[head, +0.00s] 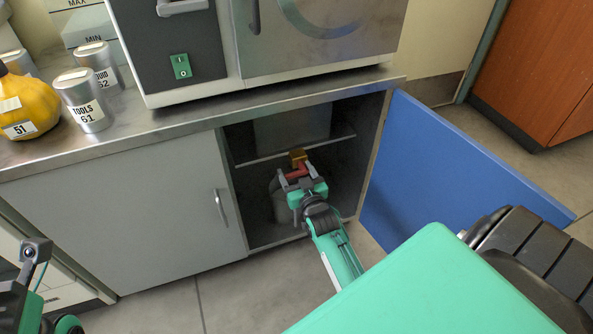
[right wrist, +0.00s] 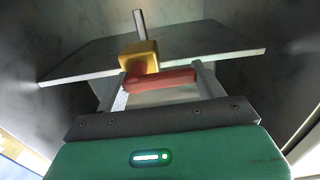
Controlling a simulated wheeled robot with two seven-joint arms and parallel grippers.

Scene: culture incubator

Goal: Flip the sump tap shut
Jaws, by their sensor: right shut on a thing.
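The sump tap has a brass-yellow body (head: 298,156) and a red lever (head: 297,173), inside the open lower cabinet. In the right wrist view, the yellow body (right wrist: 139,57) sits at the end of a metal pipe, and the red lever (right wrist: 160,80) lies crosswise, slightly tilted. My right gripper (head: 296,178) reaches into the cabinet and is shut on the red lever, with a finger at each end of it in the wrist view. My left arm shows only in part at the lower left of the head view; its fingers are out of sight.
The blue cabinet door (head: 440,165) stands open to the right of my right arm. A shelf (right wrist: 220,55) crosses the cabinet near the tap. A grey container (head: 281,200) stands below, partly hidden by my gripper. The incubator (head: 180,45) and jars stand on the worktop (head: 200,113).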

